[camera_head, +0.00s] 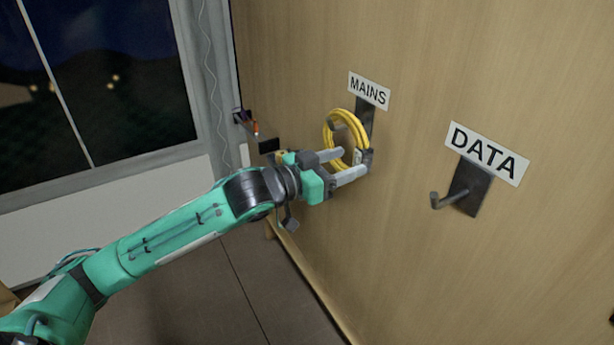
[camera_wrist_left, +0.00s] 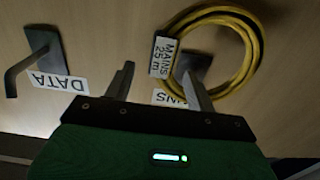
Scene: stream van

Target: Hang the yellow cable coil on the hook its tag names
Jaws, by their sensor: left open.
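The yellow cable coil (camera_head: 361,135) is up against the wood panel below the MAINS label (camera_head: 369,90), in front of that hook's dark plate (camera_head: 365,118). It seems to hang on the MAINS hook, though the hook is mostly hidden. In the left wrist view the coil (camera_wrist_left: 256,62) carries a white tag (camera_wrist_left: 163,57) reading "MAINS 25 m". My left gripper (camera_head: 354,162) is open at the coil's lower part, with its fingers apart; I cannot tell whether a finger touches the coil. The DATA hook (camera_head: 450,198) is empty. My right gripper is not in view.
The DATA label (camera_head: 487,152) is above the empty hook, right of MAINS. A small dark bracket with an orange-tipped item (camera_head: 256,128) is on the panel to the left. A dark window (camera_head: 100,85) is at the far left. The panel between the hooks is bare.

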